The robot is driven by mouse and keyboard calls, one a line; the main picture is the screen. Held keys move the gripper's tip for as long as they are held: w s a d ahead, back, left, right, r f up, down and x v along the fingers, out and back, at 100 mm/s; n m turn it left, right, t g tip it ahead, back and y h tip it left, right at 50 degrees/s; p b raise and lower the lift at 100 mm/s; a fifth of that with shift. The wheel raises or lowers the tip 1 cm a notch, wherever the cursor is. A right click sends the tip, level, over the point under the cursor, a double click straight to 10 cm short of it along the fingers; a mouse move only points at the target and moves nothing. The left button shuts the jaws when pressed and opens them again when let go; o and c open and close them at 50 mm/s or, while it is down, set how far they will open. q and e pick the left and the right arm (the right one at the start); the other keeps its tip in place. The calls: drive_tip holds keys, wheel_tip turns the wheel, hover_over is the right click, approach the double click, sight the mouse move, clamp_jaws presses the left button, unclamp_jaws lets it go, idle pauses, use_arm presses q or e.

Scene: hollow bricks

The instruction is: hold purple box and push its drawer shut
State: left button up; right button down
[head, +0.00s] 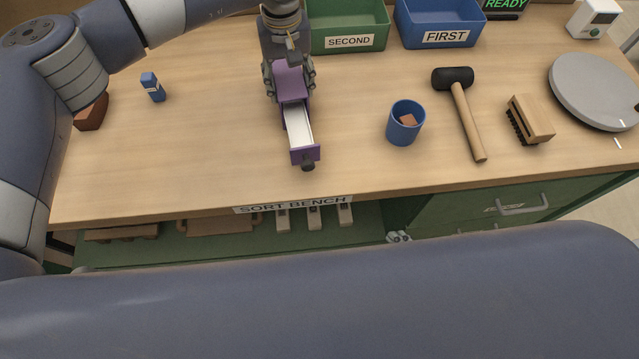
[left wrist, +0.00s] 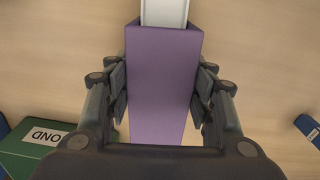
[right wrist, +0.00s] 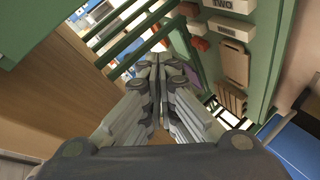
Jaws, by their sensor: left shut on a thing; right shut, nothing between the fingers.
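The purple box (head: 291,77) stands on the bench, left of the middle. Its drawer (head: 299,128) is pulled out toward the bench's front edge, with a white inside and a purple front with a dark knob (head: 308,165). My left gripper (head: 290,91) is shut on the box from above, a finger on each side. The left wrist view shows the purple top (left wrist: 163,75) between the fingers and the white drawer (left wrist: 165,12) sticking out. My right gripper (right wrist: 160,68) is shut and empty. In the head view its grey tips (head: 399,237) show below the bench's front edge, apart from the drawer.
A blue cup (head: 405,124) with a brown piece in it, a mallet (head: 466,110) and a brush (head: 531,119) stand to the right. Green (head: 349,27) and blue (head: 440,22) bins are behind. A small blue item (head: 153,87) is at left. Bench is clear before the drawer.

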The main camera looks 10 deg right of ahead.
sight(308, 141)
use_arm(q)
drive_tip(key=shift+f, duration=0.1)
use_arm(e)
drive_tip(key=s+a+r+n+y, duration=0.2)
drive_tip(key=a+r+n+y, duration=0.15)
drive_tip(key=r, duration=0.45)
drive_tip(key=s+a+r+n+g+y, duration=0.1)
drive_tip(key=a+r+n+y, duration=0.3)
drive_tip(key=r, duration=0.4)
drive_tip(key=s+a+r+n+y, duration=0.25)
drive_tip(key=r+n, duration=0.25)
drive_tip(key=r, duration=0.3)
drive_tip(key=shift+n+h, duration=0.25)
drive_tip(key=shift+h, duration=0.05)
drive_tip(key=shift+w+d+x, duration=0.25)
drive_tip(key=shift+w+x, duration=0.1)
drive_tip(key=shift+x, duration=2)
drive_tip(key=shift+w+d+x, duration=0.3)
drive_tip(key=shift+w+x, duration=0.05)
drive_tip(key=shift+x, duration=1.95)
drive_tip(key=shift+w+d+x, duration=0.25)
drive_tip(key=shift+w+x, duration=0.1)
drive_tip(key=shift+x, duration=2)
drive_tip(key=shift+r, duration=0.15)
